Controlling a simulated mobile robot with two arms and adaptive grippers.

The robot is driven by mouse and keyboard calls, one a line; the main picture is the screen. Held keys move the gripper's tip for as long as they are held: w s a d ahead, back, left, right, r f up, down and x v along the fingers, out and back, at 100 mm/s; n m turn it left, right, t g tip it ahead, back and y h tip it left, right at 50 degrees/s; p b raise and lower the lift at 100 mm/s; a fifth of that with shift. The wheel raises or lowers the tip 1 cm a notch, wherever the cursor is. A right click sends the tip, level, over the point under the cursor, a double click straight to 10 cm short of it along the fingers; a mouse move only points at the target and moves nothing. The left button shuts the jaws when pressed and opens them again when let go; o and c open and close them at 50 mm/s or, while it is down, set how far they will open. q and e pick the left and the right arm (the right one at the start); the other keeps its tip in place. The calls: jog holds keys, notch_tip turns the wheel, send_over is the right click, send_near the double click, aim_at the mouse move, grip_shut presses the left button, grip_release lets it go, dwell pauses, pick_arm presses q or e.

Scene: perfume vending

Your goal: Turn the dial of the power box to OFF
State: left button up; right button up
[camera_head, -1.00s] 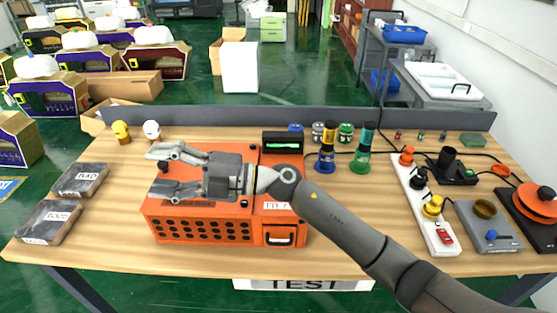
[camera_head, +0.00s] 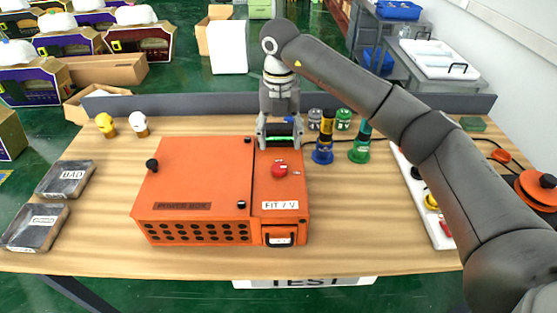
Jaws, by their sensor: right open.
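The orange power box (camera_head: 190,170) stands on the middle of the wooden table. A red round dial (camera_head: 280,170) sits on its right section, above the "FIT / V" label; its exact setting is too small to read. My right gripper (camera_head: 279,140) points down, open and empty, at the box's back right, behind the red dial and apart from it in the picture. Its fingers straddle the small green-lit display (camera_head: 279,141), which they partly hide. I cannot tell whether they touch it. My left gripper is not in view.
Black knobs (camera_head: 152,165) stand on the box lid. Blue and green bottles (camera_head: 322,152) stand close right of the gripper. Dark "BAD" (camera_head: 64,180) and second trays lie at left.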

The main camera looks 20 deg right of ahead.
aim_at(279, 167)
notch_tip(279, 167, down, 8)
jog(key=p, duration=0.2)
jog(key=shift+f+p, duration=0.25)
jog(key=shift+p, duration=0.1)
jog(key=shift+f, duration=0.45)
jog(key=c, duration=1.1)
